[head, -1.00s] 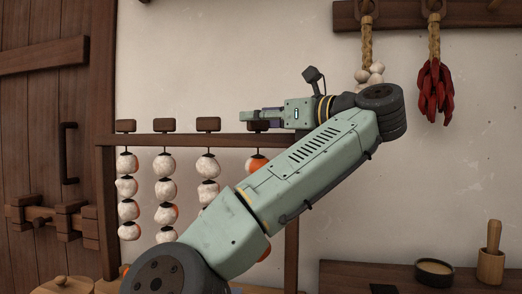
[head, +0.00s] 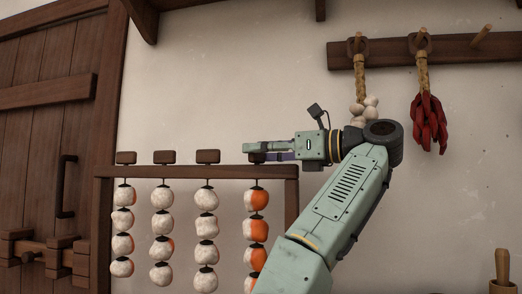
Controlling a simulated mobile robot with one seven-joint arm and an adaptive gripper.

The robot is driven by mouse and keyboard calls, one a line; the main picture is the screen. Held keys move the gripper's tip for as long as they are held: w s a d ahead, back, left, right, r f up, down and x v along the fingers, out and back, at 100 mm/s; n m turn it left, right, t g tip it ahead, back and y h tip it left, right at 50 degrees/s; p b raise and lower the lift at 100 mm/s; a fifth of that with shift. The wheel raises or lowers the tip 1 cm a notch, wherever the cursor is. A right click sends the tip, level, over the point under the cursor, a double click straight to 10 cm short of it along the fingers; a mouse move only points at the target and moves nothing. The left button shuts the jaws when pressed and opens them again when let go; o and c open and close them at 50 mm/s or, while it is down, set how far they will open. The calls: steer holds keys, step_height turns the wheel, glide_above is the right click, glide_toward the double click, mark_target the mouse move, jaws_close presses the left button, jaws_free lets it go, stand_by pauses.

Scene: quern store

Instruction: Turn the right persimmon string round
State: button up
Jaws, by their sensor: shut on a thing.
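Several persimmon strings hang from a wooden rail (head: 200,171), each under its own wooden knob. The right persimmon string (head: 256,229) has whitish fruit on its left side and bright orange on its right side. Its knob (head: 256,158) is partly hidden by my gripper (head: 259,153), which comes in from the right and is shut on that knob above the rail. The other strings, such as the left one (head: 122,220), look mostly white, with thin orange edges on some fruit. The bottom of the right string is close beside my arm in the picture.
A wooden door (head: 45,130) with a dark handle is at the left. Garlic (head: 364,108) and red chillies (head: 429,125) hang from a peg board (head: 455,46) at the upper right. A pestle (head: 502,266) shows at the lower right. The wall between is bare.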

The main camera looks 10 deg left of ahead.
steer(key=shift+d+f, duration=0.1)
steer(key=shift+f, duration=0.35)
steer(key=o, duration=0.8)
steer(key=shift+o, duration=0.7)
steer(key=shift+d, duration=0.2)
steer(key=shift+o, duration=1.1)
steer(key=shift+a+r, duration=0.1)
steer(key=shift+a+r, duration=0.1)
steer(key=shift+t, duration=0.3)
